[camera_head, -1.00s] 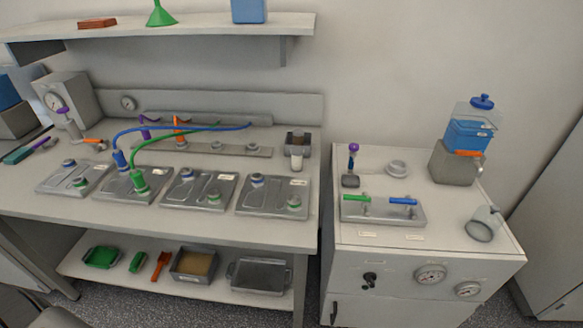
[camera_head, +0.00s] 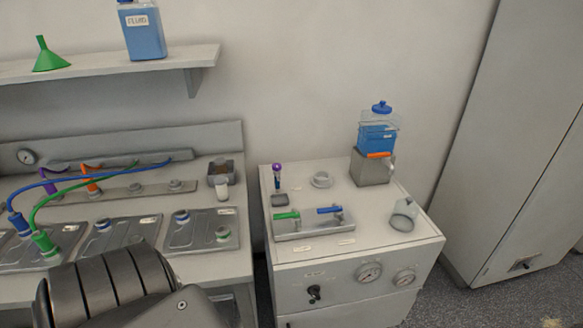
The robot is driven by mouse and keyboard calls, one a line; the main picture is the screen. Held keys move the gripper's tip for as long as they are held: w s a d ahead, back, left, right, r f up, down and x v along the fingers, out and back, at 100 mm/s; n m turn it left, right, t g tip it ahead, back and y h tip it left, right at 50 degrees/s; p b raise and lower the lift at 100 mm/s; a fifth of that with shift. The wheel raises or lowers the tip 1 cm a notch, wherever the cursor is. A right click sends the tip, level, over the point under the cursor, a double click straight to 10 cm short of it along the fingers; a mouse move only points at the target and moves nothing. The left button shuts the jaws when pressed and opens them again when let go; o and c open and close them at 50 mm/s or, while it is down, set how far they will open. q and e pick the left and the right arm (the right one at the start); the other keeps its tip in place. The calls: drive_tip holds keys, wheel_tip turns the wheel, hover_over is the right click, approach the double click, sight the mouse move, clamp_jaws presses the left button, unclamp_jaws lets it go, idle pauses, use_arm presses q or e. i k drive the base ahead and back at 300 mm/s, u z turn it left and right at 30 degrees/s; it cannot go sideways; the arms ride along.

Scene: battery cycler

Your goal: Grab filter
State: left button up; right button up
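No part is labelled as a filter, and I cannot tell for sure which thing it is. A small white cylinder (camera_head: 222,190) stands at the right end of the left bench, just in front of a dark grey box (camera_head: 220,171). A grey, tilted cup-like part (camera_head: 404,214) lies at the right of the white cabinet top. A pale round ring (camera_head: 321,180) sits near the cabinet's back. A dark ribbed link of my own arm shows at the lower left. Neither gripper shows in the view.
The white cabinet (camera_head: 375,258) carries a plate with green and blue handles (camera_head: 314,222) and a blue liquid tank (camera_head: 378,136). Battery plates (camera_head: 202,230) with hoses lie on the left bench. A shelf (camera_head: 150,65) holds a fluid bottle (camera_head: 142,32) and green funnel (camera_head: 44,57).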

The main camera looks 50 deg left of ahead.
sight(220, 182)
drive_tip(key=z, duration=0.3)
drive_tip(key=i, duration=1.3)
drive_tip(key=u, duration=2.1)
